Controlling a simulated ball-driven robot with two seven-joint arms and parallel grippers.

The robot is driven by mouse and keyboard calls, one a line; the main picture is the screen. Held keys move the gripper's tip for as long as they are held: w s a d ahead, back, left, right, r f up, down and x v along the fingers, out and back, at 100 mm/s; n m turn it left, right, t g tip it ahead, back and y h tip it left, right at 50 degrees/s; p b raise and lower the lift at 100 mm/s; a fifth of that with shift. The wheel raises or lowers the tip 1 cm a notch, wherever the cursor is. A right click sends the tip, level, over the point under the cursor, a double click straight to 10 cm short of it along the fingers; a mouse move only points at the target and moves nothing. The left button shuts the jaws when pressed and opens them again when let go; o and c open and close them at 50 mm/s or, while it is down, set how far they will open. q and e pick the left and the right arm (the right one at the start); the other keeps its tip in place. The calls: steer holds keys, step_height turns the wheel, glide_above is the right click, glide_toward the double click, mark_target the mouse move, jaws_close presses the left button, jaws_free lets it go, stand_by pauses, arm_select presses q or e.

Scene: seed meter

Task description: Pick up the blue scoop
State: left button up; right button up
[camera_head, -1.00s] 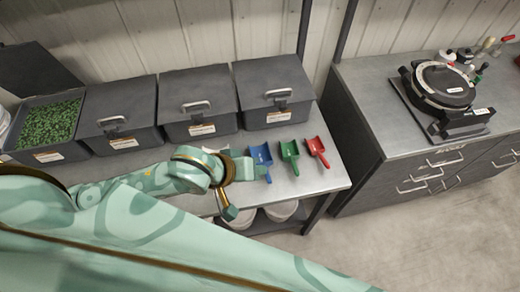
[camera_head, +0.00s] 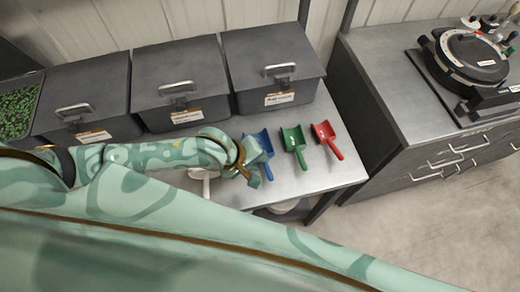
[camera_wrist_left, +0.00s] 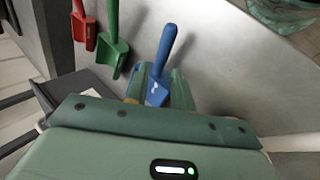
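The blue scoop (camera_head: 264,141) lies on the metal bench, first on the left in a row with the green and red scoops, its handle towards the front edge. My left gripper (camera_head: 256,172) is low at this scoop and hides part of it. In the left wrist view, the blue scoop (camera_wrist_left: 167,45) shows between the two fingers of my left gripper (camera_wrist_left: 160,88), its handle reaching out past them. The fingers stand apart on either side of it; I see no clear grip. My right gripper is not in view.
The green scoop (camera_head: 294,140) and red scoop (camera_head: 324,133) lie close to the right. Lidded grey bins (camera_head: 272,65) stand behind. A white item (camera_head: 202,175) is partly hidden under my left arm. The bench's front edge (camera_head: 325,187) is near.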

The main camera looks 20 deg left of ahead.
mark_target(265, 165)
arm_select(q)
steer(key=shift+w+d+f, duration=0.1)
steer(key=shift+f, duration=0.2)
steer(key=b+x, duration=0.2)
steer(key=x, duration=0.3)
steer(key=shift+w, duration=0.15)
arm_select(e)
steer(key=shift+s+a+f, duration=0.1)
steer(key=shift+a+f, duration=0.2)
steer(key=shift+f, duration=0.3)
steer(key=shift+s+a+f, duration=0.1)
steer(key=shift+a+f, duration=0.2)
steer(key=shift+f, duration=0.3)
arm_select(q)
steer(key=c, duration=0.4)
jaws_close()
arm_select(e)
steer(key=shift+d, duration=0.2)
